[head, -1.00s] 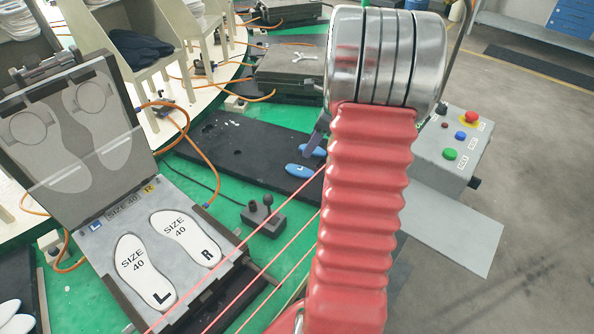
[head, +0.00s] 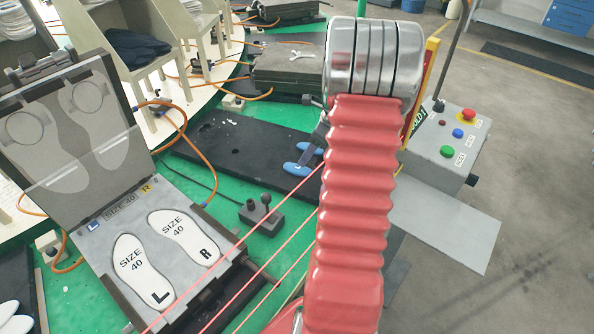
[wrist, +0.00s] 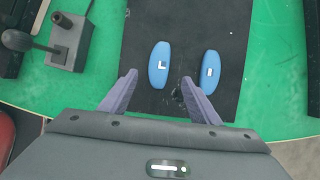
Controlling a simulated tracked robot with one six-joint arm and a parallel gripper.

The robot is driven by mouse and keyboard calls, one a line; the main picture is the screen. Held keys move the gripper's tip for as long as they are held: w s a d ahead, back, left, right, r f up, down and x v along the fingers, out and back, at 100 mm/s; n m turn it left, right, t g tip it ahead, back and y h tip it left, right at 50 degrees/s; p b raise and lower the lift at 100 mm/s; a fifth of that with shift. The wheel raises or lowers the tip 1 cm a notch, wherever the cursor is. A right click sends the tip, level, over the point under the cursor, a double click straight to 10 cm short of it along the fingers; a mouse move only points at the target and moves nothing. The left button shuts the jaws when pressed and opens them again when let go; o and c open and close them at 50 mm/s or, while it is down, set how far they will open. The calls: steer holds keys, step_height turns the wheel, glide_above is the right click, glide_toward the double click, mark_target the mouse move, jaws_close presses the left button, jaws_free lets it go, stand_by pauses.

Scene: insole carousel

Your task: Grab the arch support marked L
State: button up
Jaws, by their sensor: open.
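Two blue oval arch supports lie on a black board. The one marked L (wrist: 159,64) is on the left in the wrist view; in the head view it is the nearer blue piece (head: 296,169). The other arch support (wrist: 210,70) has a white mark that I cannot read clearly. My gripper (wrist: 159,79) is open and empty. Its two purple-grey fingers are spread on either side of the L support's near end, the right fingertip near the gap between the supports. In the head view my arm hides most of the gripper.
The black board (head: 238,140) lies on a green table (head: 283,205). A joystick box (head: 262,217) stands near the board. An open insole press (head: 82,225) with insoles marked L and R is at the left. A grey button box (head: 450,140) stands right of my arm.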

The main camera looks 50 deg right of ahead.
mark_target(298, 168)
steer(key=shift+x, duration=1.35)
steer(key=shift+x, duration=2.65)
steer(key=shift+s+a, duration=0.1)
steer(key=c, duration=1.1)
